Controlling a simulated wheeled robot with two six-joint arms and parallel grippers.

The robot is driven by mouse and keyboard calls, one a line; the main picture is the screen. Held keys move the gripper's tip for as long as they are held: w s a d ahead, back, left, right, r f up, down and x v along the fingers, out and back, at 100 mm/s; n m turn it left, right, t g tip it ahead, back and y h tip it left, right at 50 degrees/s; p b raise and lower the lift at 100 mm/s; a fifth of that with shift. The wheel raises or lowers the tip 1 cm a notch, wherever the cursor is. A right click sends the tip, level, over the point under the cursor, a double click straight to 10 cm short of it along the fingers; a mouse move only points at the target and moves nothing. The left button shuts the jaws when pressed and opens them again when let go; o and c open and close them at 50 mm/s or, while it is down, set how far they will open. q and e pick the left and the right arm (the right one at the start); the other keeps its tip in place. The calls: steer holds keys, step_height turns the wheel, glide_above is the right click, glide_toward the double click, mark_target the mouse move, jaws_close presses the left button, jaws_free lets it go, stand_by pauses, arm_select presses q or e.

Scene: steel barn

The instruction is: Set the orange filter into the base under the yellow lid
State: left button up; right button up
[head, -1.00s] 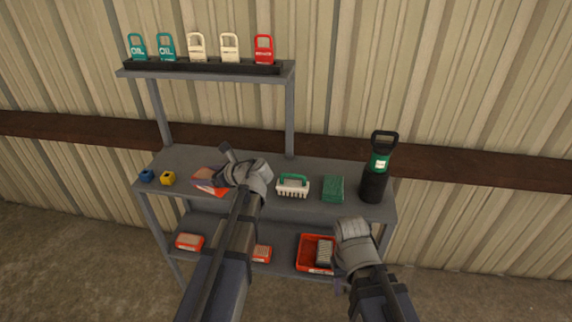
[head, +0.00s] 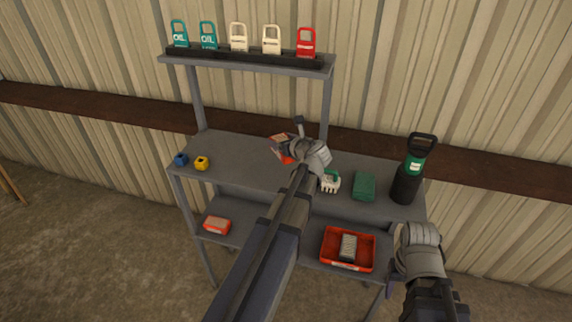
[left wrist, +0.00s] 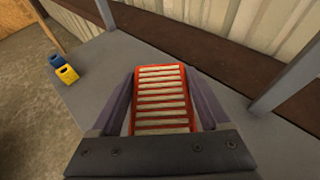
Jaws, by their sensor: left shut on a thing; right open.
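The orange filter (left wrist: 160,100) has an orange frame with pale pleats. My left gripper (left wrist: 162,118) is shut on it, a finger on each side, over the grey bench top. In the head view my left gripper (head: 297,148) partly hides the filter (head: 285,156); I cannot tell how high it is held. A small yellow block-like piece (head: 202,163) stands on the bench's left end; I cannot tell whether it is a lid. I make out no base under it. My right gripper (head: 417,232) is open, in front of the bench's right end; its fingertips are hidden.
A blue piece (head: 181,159) stands beside the yellow one. A white-and-green brush (head: 330,182), green block (head: 364,186) and black canister (head: 406,182) occupy the right. Below are an orange pack (head: 217,224) and red bin (head: 348,263). The bench's left-middle is clear.

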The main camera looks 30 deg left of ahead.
arm_select(q)
steer(key=b, duration=0.3)
glide_above(281, 167)
step_height(281, 167, down, 4)
steer(key=shift+d+f, duration=0.15)
steer(key=shift+f, duration=0.05)
arm_select(e)
step_height(281, 167, down, 4)
steer(key=shift+f, duration=0.15)
arm_select(q)
steer(key=shift+f, duration=0.1)
arm_select(e)
steer(key=shift+f, duration=0.15)
arm_select(q)
step_height(281, 167, down, 4)
steer(key=b, duration=0.4)
steer(key=shift+r, duration=0.25)
arm_select(e)
step_height(281, 167, down, 3)
steer(key=shift+f, duration=0.2)
